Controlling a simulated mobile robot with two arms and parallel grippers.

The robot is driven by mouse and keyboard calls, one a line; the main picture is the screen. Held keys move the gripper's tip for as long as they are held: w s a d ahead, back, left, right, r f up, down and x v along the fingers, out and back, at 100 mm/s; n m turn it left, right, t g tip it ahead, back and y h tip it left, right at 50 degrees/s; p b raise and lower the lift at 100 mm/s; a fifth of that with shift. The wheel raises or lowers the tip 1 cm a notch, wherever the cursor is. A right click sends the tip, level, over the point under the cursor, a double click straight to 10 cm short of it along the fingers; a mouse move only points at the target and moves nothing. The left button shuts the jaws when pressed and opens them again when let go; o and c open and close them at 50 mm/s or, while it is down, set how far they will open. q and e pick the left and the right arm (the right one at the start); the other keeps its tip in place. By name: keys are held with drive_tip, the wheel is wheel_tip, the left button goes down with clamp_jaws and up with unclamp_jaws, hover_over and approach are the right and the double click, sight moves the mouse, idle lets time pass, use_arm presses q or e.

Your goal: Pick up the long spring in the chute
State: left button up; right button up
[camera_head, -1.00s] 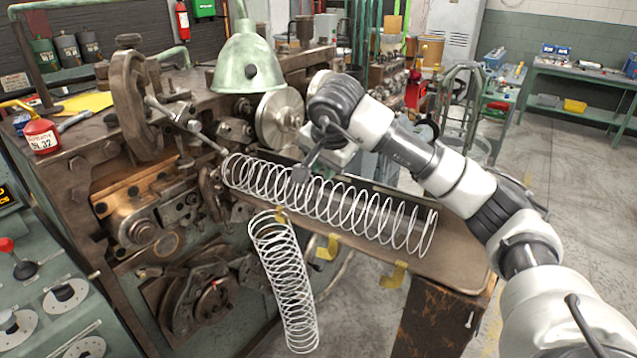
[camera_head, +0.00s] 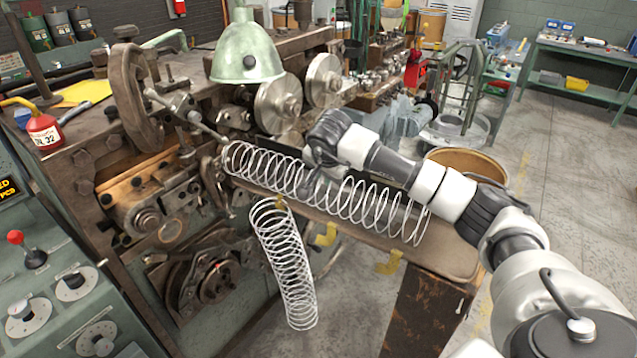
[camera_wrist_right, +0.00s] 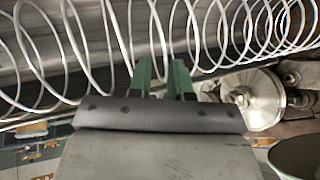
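The long spring (camera_head: 376,205), a silvery wire coil, lies along the chute (camera_head: 447,252) in the head view. Its left end is at the coiling machine. My right gripper (camera_head: 318,190) is over the spring's middle, where its fingers are largely hidden among the coils. In the right wrist view the coils (camera_wrist_right: 40,50) run across the top. The two green fingers (camera_wrist_right: 163,72) reach to the coils with a narrow gap between them, so they look slightly open. Whether they touch wire is unclear. My left gripper is not in view.
A second spring (camera_head: 286,265) hangs down in front of the chute. The coiling machine (camera_head: 130,220) with its green lamp shade (camera_head: 246,58) stands at the left. A brown round bin (camera_head: 466,163) is behind the chute. Open floor (camera_head: 570,190) lies to the right.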

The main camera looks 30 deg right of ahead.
clamp_jaws()
drive_tip(key=shift+r, duration=0.15)
